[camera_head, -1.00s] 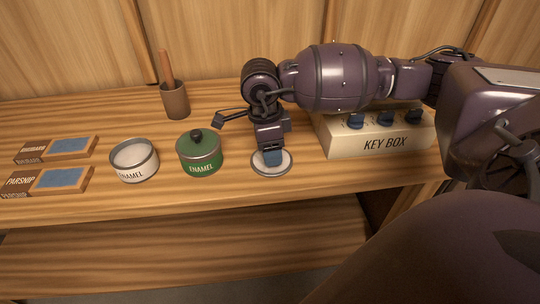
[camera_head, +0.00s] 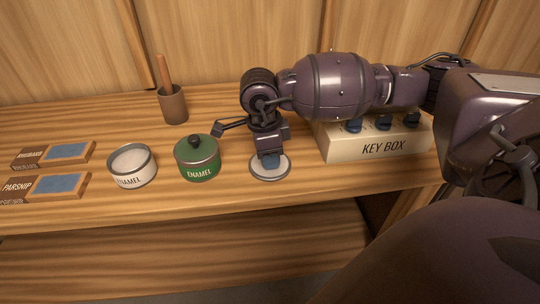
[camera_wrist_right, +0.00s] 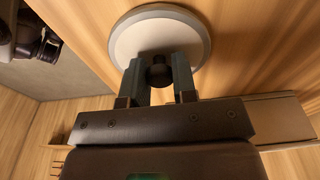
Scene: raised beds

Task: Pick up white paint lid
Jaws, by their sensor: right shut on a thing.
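The white paint lid (camera_head: 257,172) is a pale disc with a grey rim on the bench, right of the green enamel tin. It fills the top of the right wrist view (camera_wrist_right: 186,30), where its dark knob (camera_wrist_right: 159,72) sits between my fingers. My right gripper (camera_head: 270,160) points down over the lid and is shut on that knob; the right wrist view shows both fingers (camera_wrist_right: 158,78). I cannot tell whether the lid is clear of the bench. The open white enamel tin (camera_head: 133,168) stands at the left. My left gripper is not in view.
The green enamel tin (camera_head: 198,162) with its lid on stands close left of my right gripper. The key box (camera_head: 375,147) is close on the right, under my forearm. A brown cup (camera_head: 173,106) with a wooden handle stands behind. Parsnip and rhubarb trays (camera_head: 60,187) lie far left.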

